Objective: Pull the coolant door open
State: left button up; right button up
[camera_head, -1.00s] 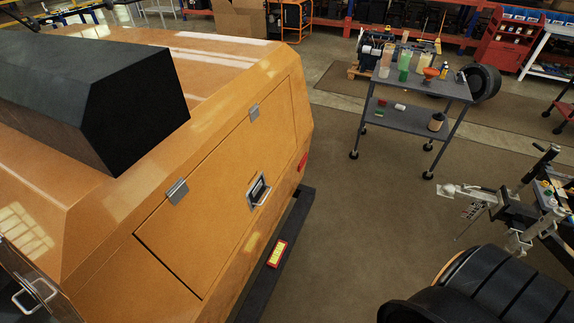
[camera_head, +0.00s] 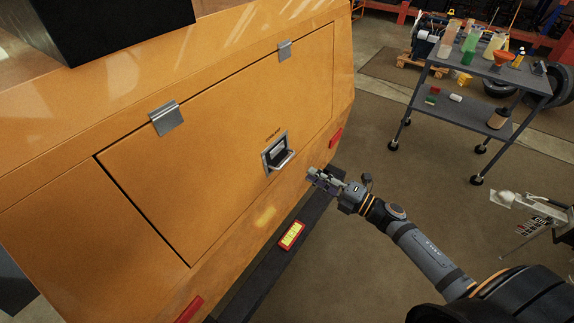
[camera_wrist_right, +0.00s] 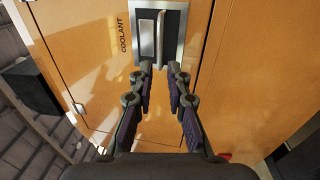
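The orange coolant door (camera_head: 215,130) is shut in the side of the orange machine, with two metal hinges along its upper edge. Its latch handle (camera_head: 278,154) is a metal frame with a bar, near the lower edge. In the right wrist view, the handle (camera_wrist_right: 161,35) is straight ahead, beside the word COOLANT. My right gripper (camera_head: 314,176) is to the right of the handle and apart from it. In the wrist view its fingers (camera_wrist_right: 160,82) are spread with nothing between them. My left gripper is not in view.
A grey wheeled cart (camera_head: 470,95) with bottles and a funnel stands at the back right. A dark bumper (camera_head: 265,262) runs along the machine below the door. The brown floor between machine and cart is clear.

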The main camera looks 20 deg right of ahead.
aim_at(287, 159)
jog(key=p+x, duration=0.2)
jog(key=x, duration=0.8)
jog(key=shift+w, duration=0.15)
grip_shut()
